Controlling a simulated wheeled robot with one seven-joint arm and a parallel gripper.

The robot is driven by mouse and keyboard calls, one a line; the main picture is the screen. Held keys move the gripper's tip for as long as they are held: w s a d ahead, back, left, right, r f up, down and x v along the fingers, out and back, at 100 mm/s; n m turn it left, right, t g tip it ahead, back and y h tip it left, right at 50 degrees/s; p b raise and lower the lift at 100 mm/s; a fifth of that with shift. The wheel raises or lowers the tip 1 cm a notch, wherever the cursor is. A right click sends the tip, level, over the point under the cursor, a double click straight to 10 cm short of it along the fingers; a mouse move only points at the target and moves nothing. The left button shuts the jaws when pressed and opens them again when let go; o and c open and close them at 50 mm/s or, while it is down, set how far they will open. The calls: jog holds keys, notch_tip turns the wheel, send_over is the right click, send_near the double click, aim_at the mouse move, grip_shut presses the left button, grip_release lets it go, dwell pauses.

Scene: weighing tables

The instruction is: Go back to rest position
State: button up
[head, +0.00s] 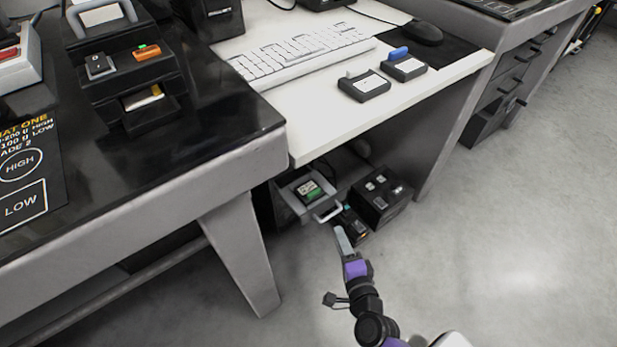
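My gripper (343,242) is at the end of my black and purple arm, low in front of the opening under the white desk (318,124). It points away from me, toward a small black device (354,226) with an orange part. From this view I cannot tell whether it touches that device. Only a grey finger shape shows clearly. The gap between the fingers is not visible, and I see nothing held.
A grey handled case (292,196) with a green item and a black box (381,196) sit under the desk. A black table (185,160) with a stepped stand (128,75) is left. A drawer cabinet (497,92) stands right. Floor (510,240) at right is clear.

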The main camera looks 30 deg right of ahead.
notch_tip(320, 180, up, 8)
jog(key=s+a+n+t+y, duration=0.1)
jog(key=s+a+n+t, duration=0.15)
jog(key=n, duration=0.45)
jog(key=s+a+r+n+g+y+p, duration=0.15)
jog(key=s+a+r+n, duration=0.25)
jog(key=s+r+n, duration=0.55)
jog(key=s+a+r+n+g+y, duration=0.1)
jog(key=s+a+r+n+y, duration=0.45)
jog(key=s, duration=0.75)
notch_tip(320, 180, up, 34)
jog(key=d+h+p, duration=0.1)
jog(key=h+p, duration=0.1)
jog(key=p, duration=3)
jog(key=shift+d+f+m, duration=0.15)
jog(key=shift+d+m, duration=0.2)
jog(key=shift+m, duration=0.05)
jog(key=shift+f, duration=0.1)
